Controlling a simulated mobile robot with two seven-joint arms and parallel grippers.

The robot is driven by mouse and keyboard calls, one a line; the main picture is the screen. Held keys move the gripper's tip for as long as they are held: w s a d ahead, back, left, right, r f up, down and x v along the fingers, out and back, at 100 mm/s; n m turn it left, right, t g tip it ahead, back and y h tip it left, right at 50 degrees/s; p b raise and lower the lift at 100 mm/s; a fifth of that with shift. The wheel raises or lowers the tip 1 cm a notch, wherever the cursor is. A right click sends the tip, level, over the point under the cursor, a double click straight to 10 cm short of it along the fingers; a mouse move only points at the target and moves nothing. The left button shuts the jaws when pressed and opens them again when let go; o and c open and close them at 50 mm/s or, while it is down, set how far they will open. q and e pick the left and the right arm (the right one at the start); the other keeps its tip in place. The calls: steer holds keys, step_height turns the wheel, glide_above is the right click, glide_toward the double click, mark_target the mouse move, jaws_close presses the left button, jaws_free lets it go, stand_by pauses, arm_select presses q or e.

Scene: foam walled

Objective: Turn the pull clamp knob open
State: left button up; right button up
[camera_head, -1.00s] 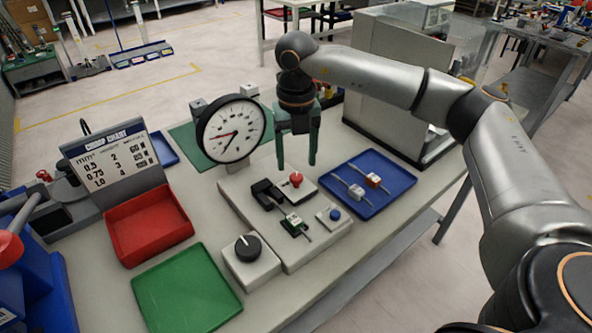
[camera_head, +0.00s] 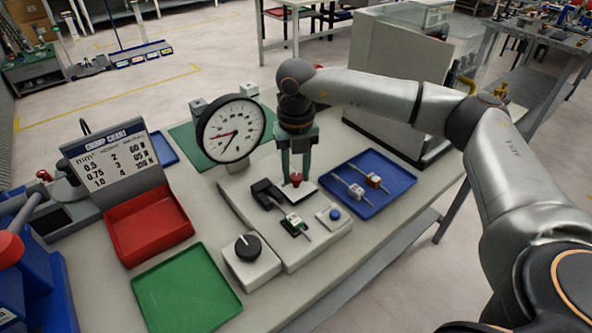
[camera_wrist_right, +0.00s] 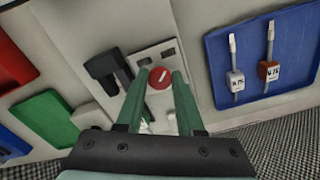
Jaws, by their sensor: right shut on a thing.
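The red pull clamp knob (camera_head: 295,178) sits on a grey plate of the tester on the table. In the right wrist view the knob (camera_wrist_right: 160,78) shows a pale line across its round top. My right gripper (camera_head: 296,180) reaches down from above with its green fingers on either side of the knob. The right wrist view also shows the fingers (camera_wrist_right: 160,82) shut on it. The black clamp block (camera_head: 266,193) is beside the knob. My left gripper is not in view.
A round dial gauge (camera_head: 231,130) stands left of the fingers. A blue tray (camera_head: 385,192) with two tagged leads lies to the right.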

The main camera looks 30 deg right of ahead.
jaws_close()
steer(key=shift+n, duration=0.3)
steer(key=n, duration=0.3)
steer(key=shift+n, duration=0.3)
steer(key=n, duration=0.3)
steer(key=shift+n, duration=0.3)
steer(key=n, duration=0.5)
steer(key=shift+a+b, duration=0.1)
steer(key=shift+b, duration=0.3)
steer(key=shift+r+n, duration=0.1)
steer(key=shift+n, duration=2.4)
steer(key=o, duration=0.7)
jaws_free()
steer(key=shift+c, duration=0.2)
